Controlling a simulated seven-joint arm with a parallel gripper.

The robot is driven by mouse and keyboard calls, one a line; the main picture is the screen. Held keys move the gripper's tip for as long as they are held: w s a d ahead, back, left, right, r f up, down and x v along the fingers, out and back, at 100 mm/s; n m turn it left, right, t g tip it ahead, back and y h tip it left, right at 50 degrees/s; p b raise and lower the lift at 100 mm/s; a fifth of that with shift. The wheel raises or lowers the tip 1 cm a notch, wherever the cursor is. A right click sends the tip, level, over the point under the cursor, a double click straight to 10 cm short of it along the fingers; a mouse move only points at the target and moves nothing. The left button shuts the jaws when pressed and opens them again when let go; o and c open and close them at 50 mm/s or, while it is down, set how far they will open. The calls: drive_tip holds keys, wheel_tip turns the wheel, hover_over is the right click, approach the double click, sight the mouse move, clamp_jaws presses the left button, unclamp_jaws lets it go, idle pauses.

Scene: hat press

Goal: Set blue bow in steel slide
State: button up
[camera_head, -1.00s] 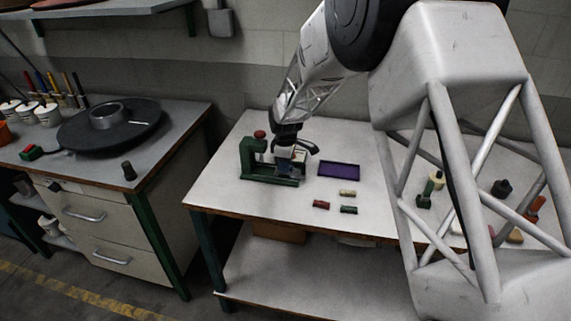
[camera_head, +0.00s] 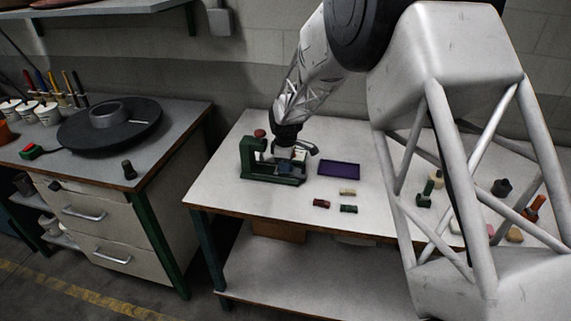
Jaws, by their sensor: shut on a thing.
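A green press (camera_head: 247,160) with a red knob on top stands on the white table, towards its left side. My gripper (camera_head: 287,160) reaches down at the right part of the press, just above its base. It is shut on the small blue bow (camera_head: 285,168), which shows at the fingertips over the press base. The steel slide is largely hidden by my gripper and too small to make out. I cannot tell whether the bow touches the slide.
A purple tray (camera_head: 339,169) lies right of the press. Red (camera_head: 321,203), cream (camera_head: 347,192) and green (camera_head: 348,209) bows lie in front of it. Free table lies left of the press. A side bench (camera_head: 190,115) holds a black disc (camera_head: 110,125). My arm hides part of the right table.

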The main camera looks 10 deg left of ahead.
drive_tip(key=shift+f, duration=0.25)
idle(0.5)
drive_tip(key=o, duration=1)
drive_tip(key=shift+r, duration=3.95)
